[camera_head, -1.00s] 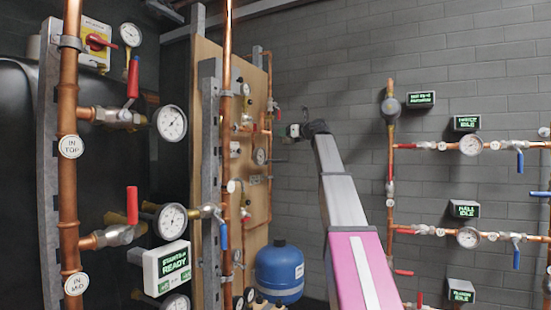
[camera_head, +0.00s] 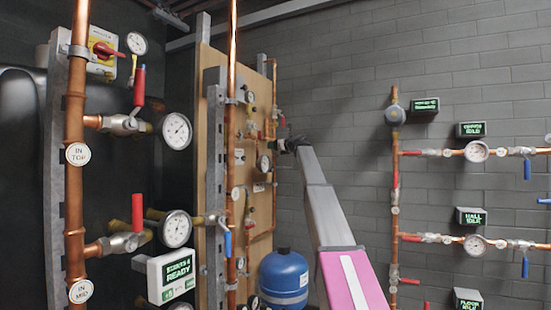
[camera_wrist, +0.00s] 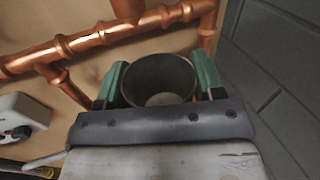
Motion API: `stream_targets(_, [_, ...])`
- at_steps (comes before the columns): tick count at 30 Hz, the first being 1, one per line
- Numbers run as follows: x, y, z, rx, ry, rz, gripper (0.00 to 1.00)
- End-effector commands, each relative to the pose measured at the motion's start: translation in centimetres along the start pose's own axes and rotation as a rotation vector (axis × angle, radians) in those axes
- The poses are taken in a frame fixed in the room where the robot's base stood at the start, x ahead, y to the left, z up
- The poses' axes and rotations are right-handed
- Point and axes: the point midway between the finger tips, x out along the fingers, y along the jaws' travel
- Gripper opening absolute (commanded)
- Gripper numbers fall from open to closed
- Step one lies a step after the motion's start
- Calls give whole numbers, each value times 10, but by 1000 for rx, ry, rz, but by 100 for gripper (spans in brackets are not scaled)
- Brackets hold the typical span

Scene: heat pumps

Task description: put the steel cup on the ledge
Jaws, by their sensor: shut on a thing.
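The steel cup (camera_wrist: 160,80) is a dull grey, round, open-topped vessel, seen in the wrist view with its mouth towards the camera. My gripper (camera_wrist: 158,88) has a green finger on each side of the cup and is shut on it. In the head view my gripper (camera_head: 283,145) is at the far end of my arm, near the right edge of the wooden board; the cup cannot be made out there. I cannot identify the ledge in either view.
Copper pipes (camera_wrist: 95,38) run close in front of the cup, across the wooden board (camera_head: 213,150). A grey block wall (camera_wrist: 270,85) lies close on the right. A blue tank (camera_head: 284,277) stands below my arm. Pipes with gauges (camera_head: 477,151) are on the right wall.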

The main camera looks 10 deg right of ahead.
Motion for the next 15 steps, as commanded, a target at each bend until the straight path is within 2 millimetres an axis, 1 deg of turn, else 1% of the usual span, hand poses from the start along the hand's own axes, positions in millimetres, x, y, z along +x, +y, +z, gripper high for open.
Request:
stream_targets(5, [-1,1,-10,1,0,0,38])
stream_targets(8, [-1,2,-22,1,0,0,38])
stream_targets(12, [-2,4,-44,2,1,0,38])
stream_targets(15, [2,3,-54,1,0,1,38])
